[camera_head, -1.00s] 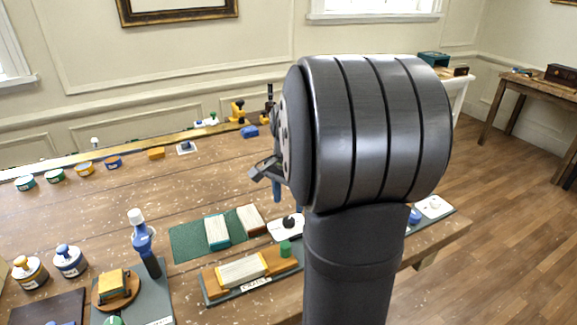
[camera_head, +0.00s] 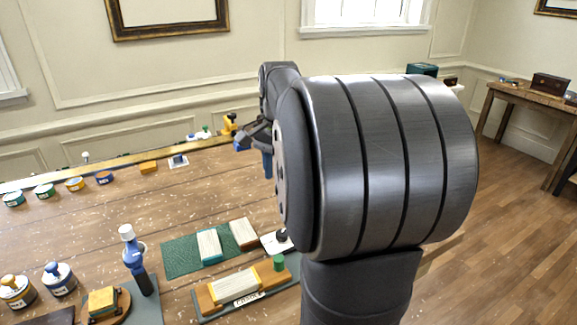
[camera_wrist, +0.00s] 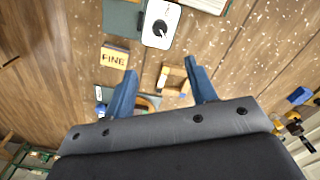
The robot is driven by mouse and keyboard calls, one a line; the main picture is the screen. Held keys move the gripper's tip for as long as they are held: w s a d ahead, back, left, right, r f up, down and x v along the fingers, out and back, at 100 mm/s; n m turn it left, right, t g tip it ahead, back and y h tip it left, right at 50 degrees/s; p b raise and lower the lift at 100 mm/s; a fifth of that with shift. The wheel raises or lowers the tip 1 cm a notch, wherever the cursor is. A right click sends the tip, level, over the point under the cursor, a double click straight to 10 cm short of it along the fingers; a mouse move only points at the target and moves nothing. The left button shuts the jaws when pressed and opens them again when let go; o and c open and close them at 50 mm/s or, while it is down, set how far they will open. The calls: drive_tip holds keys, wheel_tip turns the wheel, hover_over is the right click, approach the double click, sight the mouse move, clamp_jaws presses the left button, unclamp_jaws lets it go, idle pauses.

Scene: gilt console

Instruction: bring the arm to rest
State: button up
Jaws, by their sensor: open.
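My gripper (camera_wrist: 158,85) shows in the wrist view with its two blue fingers spread apart and nothing between them. It hangs above the wooden table (camera_wrist: 235,80), and a small wooden block-like piece (camera_wrist: 174,78) lies on the table below the gap. In the head view my arm covers much of the right half, and only a blue finger of my gripper (camera_head: 267,165) shows beside it, above the table (camera_head: 150,215). The other finger is hidden there.
Small tins (camera_head: 75,184) line the back.

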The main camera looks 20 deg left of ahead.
drive_tip(key=shift+f, duration=0.1)
wheel_tip(320, 180, down, 17)
drive_tip(key=shift+f, duration=0.15)
idle(0.5)
drive_tip(key=shift+f, duration=0.15)
drive_tip(key=shift+n, duration=1.6)
drive_tip(key=n, duration=0.5)
drive_tip(key=shift+r+n, duration=0.2)
drive_tip(key=shift+n, duration=0.1)
drive_tip(key=n, duration=0.3)
drive_tip(key=shift+n, duration=2.7)
